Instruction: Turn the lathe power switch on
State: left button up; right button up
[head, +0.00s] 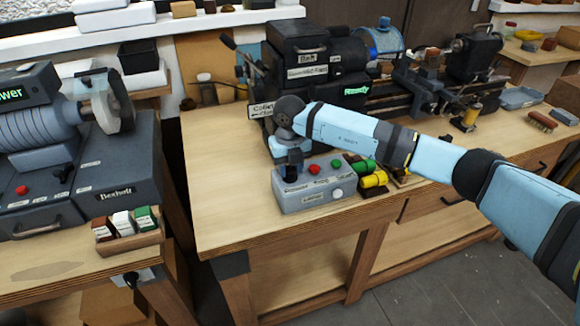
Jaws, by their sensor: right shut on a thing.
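The lathe (400,75) stands along the back of the wooden workbench, with a lit green "Ready" display (356,90) on its headstock. My right gripper (293,168) points down at the left end of this box, reached by my light-blue arm from the right. It is shut on what seems to be the power switch there. The fingers hide the switch, so its position cannot be told. My left gripper is not in view.
Yellow and green cylinders (374,180) lie just right of the box. A machine with a ribbed drum (45,135) stands on the left bench, with a small wooden tray of blocks (130,238) at its front. The bench's front left is clear.

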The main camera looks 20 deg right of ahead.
aim_at(290, 169)
jog(key=o, duration=0.9)
notch_tip(290, 169, up, 14)
jog(key=shift+f+b, duration=0.1)
jog(key=shift+b, duration=0.3)
